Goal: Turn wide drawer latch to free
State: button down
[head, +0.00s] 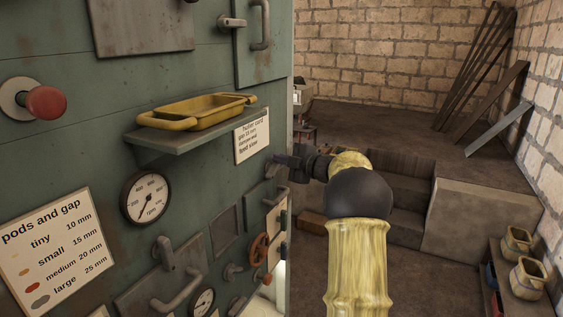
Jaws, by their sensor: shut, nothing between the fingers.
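My gripper (281,160) is a small dark tool at the end of my yellow arm, near the right edge of the green machine front. It is shut and empty. Just below it is a panel with a grey bar handle (276,196); any latch there is partly hidden by the gripper. I cannot tell whether the gripper touches it. A wider grey drawer front (138,291) at the lower left has a bar handle (179,289) and a grey turning latch (164,254) above it. No label shows which is the wide drawer.
A shelf with a yellow tray (205,114) juts out above and left of my gripper. A red knob (46,102), a gauge (145,197) and an orange handwheel (259,250) stick out nearby. Stone steps (405,190) stand behind my arm.

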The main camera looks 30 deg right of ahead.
jog(key=shift+w+d+f, duration=0.25)
jog(key=shift+w+d, duration=0.05)
jog(key=shift+d, duration=0.15)
jog(key=shift+w+d+f+b, duration=0.1)
jog(key=shift+d+b, duration=0.05)
jog(key=shift+b, duration=0.25)
dwell(0.4)
jog(key=r, duration=0.1)
jog(key=r+p, duration=0.2)
jog(key=shift+w+a, duration=0.1)
jog(key=shift+a, duration=0.15)
jog(key=shift+s+d+r+p, duration=0.1)
jog(key=shift+s+r+p, duration=0.2)
jog(key=shift+r+p, duration=0.4)
jog(key=d+r+b+v, duration=0.1)
jog(key=b+v, duration=0.4)
jog(key=v, duration=0.4)
jog(key=shift+w+d, duration=0.2)
jog(key=shift+d, duration=0.2)
jog(key=shift+r, duration=0.1)
